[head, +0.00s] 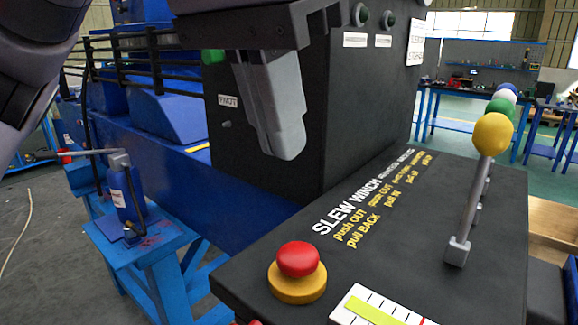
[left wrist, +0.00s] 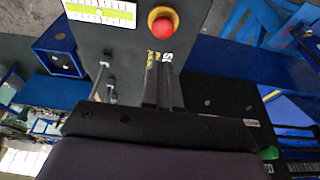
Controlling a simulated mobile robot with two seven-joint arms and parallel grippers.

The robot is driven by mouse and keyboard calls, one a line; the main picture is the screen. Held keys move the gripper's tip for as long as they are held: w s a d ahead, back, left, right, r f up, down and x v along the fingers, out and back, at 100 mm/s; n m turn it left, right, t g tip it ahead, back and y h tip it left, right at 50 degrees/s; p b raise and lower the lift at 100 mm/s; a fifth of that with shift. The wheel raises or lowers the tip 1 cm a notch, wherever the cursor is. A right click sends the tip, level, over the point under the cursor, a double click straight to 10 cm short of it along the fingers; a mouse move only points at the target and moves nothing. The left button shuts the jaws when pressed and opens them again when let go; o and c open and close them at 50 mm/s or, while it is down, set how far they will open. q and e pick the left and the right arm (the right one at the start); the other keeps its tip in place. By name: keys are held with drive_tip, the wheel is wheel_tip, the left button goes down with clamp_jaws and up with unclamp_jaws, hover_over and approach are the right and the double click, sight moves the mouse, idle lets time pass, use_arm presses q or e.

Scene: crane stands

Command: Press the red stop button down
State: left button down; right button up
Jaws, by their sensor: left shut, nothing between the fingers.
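The red stop button (head: 299,258) is a round red cap on a yellow base (head: 298,288), at the near left corner of the black control panel (head: 400,225). The button also shows near the top middle of the left wrist view (left wrist: 161,25). My left gripper (head: 286,153) has its grey fingers shut and empty, pointing down. In the head view it hangs above and beyond the button, clear of it. Nothing covers the button in either view. My right gripper is not in view.
A lever with a yellow knob (head: 493,134) stands at the panel's right, with more levers behind. A black box (head: 350,110) rises beyond the panel. A white and yellow-green gauge (head: 375,310) lies near the button. A blue stand (head: 150,240) is at the left.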

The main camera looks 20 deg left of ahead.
use_arm(q)
drive_tip(key=shift+v, duration=1.65)
drive_tip(key=shift+a+f, duration=0.1)
